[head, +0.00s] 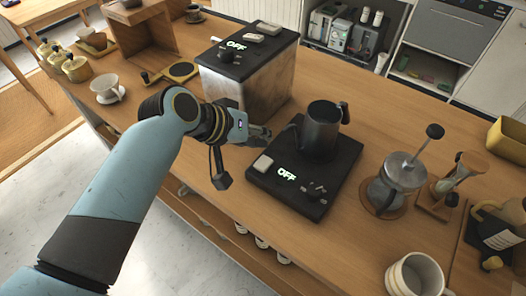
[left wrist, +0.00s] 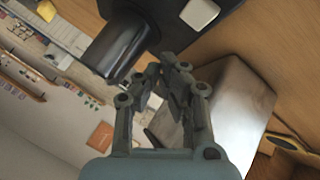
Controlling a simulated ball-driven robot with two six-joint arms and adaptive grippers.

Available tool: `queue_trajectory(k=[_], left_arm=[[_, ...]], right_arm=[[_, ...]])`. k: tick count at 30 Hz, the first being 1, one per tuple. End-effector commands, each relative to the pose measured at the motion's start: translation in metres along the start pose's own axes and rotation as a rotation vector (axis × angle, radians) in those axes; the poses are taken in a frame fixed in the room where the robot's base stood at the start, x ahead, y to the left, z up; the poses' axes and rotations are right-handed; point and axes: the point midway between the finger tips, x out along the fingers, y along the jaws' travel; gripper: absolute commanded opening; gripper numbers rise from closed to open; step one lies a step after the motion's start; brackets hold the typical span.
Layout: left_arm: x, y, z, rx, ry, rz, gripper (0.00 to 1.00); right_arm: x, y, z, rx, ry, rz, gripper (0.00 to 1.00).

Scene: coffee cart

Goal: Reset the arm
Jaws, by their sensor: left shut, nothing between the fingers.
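My left arm comes in from the left over the wooden counter (head: 390,125). Its gripper (head: 266,135) is shut and empty, and points right toward a dark metal pitcher (head: 320,130). The pitcher stands upright on a black device (head: 318,185) with a lit OFF label. In the left wrist view, the fingers (left wrist: 165,76) are close together with nothing between them. The pitcher (left wrist: 115,45) shows beyond them at upper left. Whether the fingertips touch its spout is hard to tell. My right gripper is not in view.
A metal-sided box (head: 245,85) with a black OFF top stands just behind the gripper. A French press (head: 395,180), hourglass-like stand (head: 450,185) and white mug (head: 415,275) are at right. A cup (head: 106,88) and several yellow jars (head: 77,69) are at left.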

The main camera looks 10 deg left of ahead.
Motion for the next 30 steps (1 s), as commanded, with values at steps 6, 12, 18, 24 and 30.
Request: queue_trajectory(k=[6,12,18,24,30], left_arm=[[-0.016,0.012,-0.012,0.000,0.000,0.000,0.00],[-0.015,0.011,-0.011,0.000,0.000,0.000,0.00],[-0.015,0.011,-0.011,0.000,0.000,0.000,0.00],[-0.024,0.005,-0.004,0.014,-0.012,-0.021,0.00],[-0.095,-0.036,0.038,0.115,-0.110,-0.191,0.00]], right_arm=[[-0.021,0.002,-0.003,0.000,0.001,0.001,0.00],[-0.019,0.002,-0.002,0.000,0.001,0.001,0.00],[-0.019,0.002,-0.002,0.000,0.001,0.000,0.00],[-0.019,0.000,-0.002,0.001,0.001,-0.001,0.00],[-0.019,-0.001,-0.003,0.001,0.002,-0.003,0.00]])
